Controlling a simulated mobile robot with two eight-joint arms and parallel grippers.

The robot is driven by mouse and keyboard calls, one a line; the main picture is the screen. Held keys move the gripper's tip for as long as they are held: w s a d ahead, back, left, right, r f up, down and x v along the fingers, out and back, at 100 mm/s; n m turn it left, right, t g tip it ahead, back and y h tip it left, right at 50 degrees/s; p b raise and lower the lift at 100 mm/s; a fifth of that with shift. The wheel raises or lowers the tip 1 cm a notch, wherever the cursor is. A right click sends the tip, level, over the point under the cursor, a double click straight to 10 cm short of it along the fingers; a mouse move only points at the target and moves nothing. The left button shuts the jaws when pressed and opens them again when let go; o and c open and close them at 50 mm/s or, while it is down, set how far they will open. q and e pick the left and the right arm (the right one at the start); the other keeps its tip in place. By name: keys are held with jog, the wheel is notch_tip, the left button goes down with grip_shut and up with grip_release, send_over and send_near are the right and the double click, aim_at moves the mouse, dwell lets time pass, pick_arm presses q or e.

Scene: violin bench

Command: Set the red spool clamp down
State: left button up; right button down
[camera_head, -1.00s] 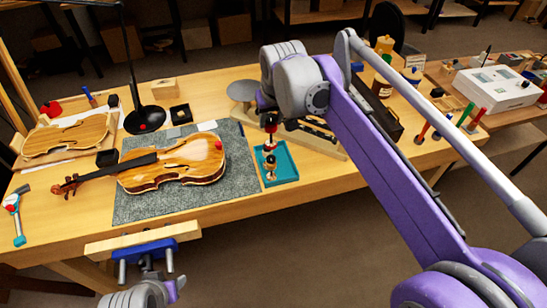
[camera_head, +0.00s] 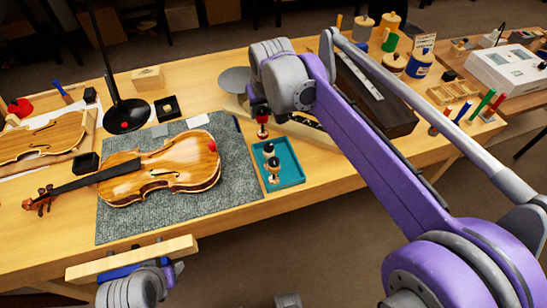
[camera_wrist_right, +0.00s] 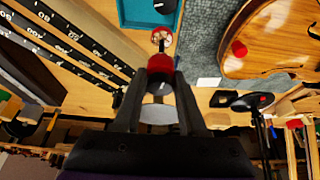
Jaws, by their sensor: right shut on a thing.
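My right gripper (camera_head: 260,104) points down and is shut on the red spool clamp (camera_head: 262,119), which hangs upright near the far left corner of the teal tray (camera_head: 297,179). Two other spool clamps (camera_head: 273,168) with dark tops stand in the tray. My left gripper (camera_head: 172,272) is low at the bench front, mostly hidden; its fingers do not show clearly.
A violin (camera_head: 165,168) lies on the grey mat (camera_head: 235,190) left of the tray, with a red piece (camera_head: 212,145) at its edge. A dark box (camera_head: 375,100), jars (camera_head: 420,63) and coloured handles (camera_head: 487,100) stand right. A lamp base (camera_head: 125,116) stands behind the mat.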

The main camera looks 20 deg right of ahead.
aim_at(263, 132)
notch_tip(263, 132, down, 9)
jog(key=shift+w+f+b, duration=0.1)
jog(key=shift+b, duration=0.45)
jog(key=shift+f, duration=0.15)
jog(key=shift+c, duration=2.4)
grip_release()
